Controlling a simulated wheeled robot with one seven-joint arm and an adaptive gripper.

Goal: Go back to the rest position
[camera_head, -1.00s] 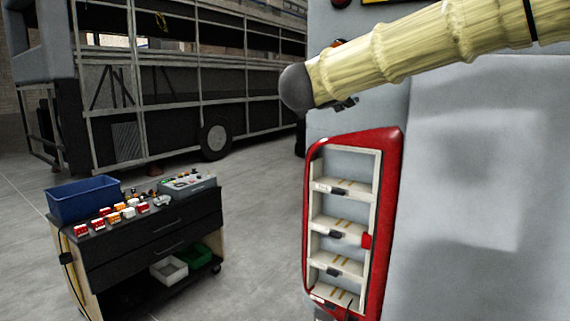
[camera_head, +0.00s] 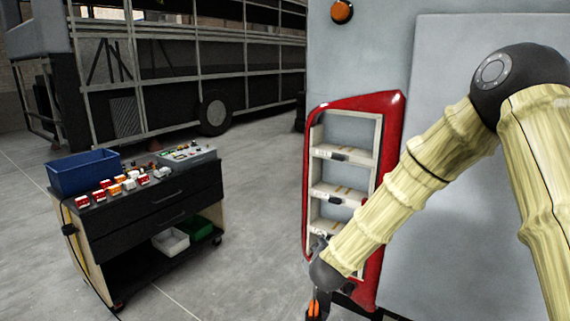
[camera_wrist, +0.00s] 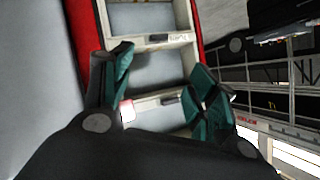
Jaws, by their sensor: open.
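My gripper (camera_wrist: 160,88) is open in the wrist view, its two green-padded fingers apart with nothing held between them. In the head view my arm comes down from the right, bent at a dark joint. Its lower end hangs in front of the bottom of the red-framed light housing (camera_head: 394,135), hiding its lower compartments. Only a small part of the gripper shows there, at the bottom edge. In the wrist view the pale compartments of the housing (camera_wrist: 163,70) lie beyond and between the fingers. I cannot tell whether the gripper touches it.
A dark trolley (camera_head: 150,215) stands at the left with a blue bin (camera_head: 84,173), several small red, orange and white parts and a grey box (camera_head: 187,153) on top. A bare coach frame (camera_head: 215,65) is behind. Grey floor is open between trolley and housing.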

